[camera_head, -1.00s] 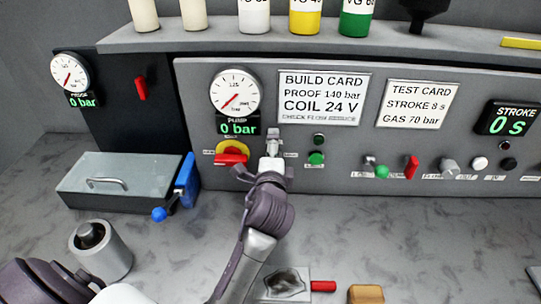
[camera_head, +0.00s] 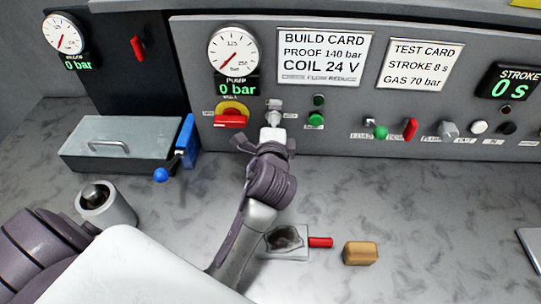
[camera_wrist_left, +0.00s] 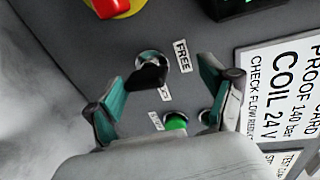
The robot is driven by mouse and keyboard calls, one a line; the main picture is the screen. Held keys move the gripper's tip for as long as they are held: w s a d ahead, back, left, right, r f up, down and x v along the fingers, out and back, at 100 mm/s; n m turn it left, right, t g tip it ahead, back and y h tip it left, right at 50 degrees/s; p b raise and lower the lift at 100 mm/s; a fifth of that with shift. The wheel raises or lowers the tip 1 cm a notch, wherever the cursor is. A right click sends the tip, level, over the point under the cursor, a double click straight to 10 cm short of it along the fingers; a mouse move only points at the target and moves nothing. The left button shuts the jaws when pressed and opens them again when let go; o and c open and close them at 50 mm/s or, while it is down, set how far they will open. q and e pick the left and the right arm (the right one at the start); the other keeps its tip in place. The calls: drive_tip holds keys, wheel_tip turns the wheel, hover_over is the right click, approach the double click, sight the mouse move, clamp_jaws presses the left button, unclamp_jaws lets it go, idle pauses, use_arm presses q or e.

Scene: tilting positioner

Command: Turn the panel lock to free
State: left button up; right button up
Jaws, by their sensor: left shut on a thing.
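The panel lock (camera_head: 274,106) is on the grey panel, below the build card and right of the red-and-yellow switch. In the left wrist view its dark key or knob (camera_wrist_left: 149,75) shows beside a FREE label (camera_wrist_left: 182,55). Its exact turn is hard to read. My left gripper (camera_head: 273,131) is at the lock, just below it in the head view. In the left wrist view its teal-padded fingers (camera_wrist_left: 163,88) stand on either side of the dark knob, and the contact is not clear. My right gripper is not in view.
A red-and-yellow switch (camera_head: 231,117) sits close left of the lock, and a green button (camera_head: 316,119) close right. A lidded box (camera_head: 125,142) with a blue-knobbed lever is at left. A tan block (camera_head: 360,253) lies on the bench, with free room at right.

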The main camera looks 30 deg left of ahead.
use_arm(q)
drive_tip(key=f+v, duration=0.1)
drive_tip(key=v, duration=1.2)
drive_tip(key=shift+s+d+f, duration=0.15)
drive_tip(key=shift+s, duration=0.35)
idle(0.4)
idle(0.6)
